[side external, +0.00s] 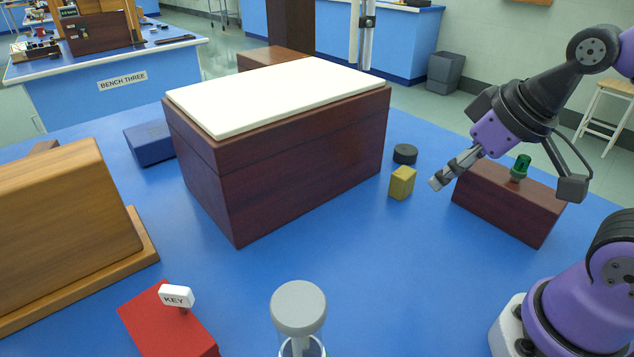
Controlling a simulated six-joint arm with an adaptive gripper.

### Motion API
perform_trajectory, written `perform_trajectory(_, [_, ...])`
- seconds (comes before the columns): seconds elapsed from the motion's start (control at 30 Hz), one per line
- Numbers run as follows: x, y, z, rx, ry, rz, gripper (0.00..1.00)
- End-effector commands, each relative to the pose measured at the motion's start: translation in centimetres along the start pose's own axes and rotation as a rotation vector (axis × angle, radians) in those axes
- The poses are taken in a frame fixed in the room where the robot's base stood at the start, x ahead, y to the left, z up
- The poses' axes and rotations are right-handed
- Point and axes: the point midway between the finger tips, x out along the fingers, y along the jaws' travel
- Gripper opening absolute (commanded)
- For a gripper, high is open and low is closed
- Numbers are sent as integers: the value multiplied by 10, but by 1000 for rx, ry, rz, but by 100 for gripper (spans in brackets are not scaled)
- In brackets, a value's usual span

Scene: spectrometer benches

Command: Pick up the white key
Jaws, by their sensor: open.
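The white key (176,296) is a small white tag with the word KEY on it. It stands upright on a short dark stem on top of a red block (160,325) at the front left of the blue bench. My gripper (437,183) is open and empty at the right, in the air near the yellow block, well apart from the key. One finger points down and left; the other is at the right.
A large dark wooden box (290,160) with a white top stands mid-bench. A yellow block (402,183), a black disc (405,154) and a brown block (500,205) with a green knob (520,167) are at right. A grey-capped glass jar (299,308) stands right of the red block.

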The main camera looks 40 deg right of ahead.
Motion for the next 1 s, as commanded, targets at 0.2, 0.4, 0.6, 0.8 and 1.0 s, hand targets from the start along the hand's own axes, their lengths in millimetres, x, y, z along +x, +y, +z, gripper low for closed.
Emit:
perform_trajectory(0.2, [0,0,0,0,0,0,50])
perform_trajectory(0.4, [0,0,0,0,0,0,50])
perform_trajectory(0.6, [2,-17,-19,-68,4,-37,50])
perform_trajectory(0.8, [18,-109,-78,-320,27,-177,50])
perform_trajectory(1.0, [41,-233,-93,-557,57,-320,50])
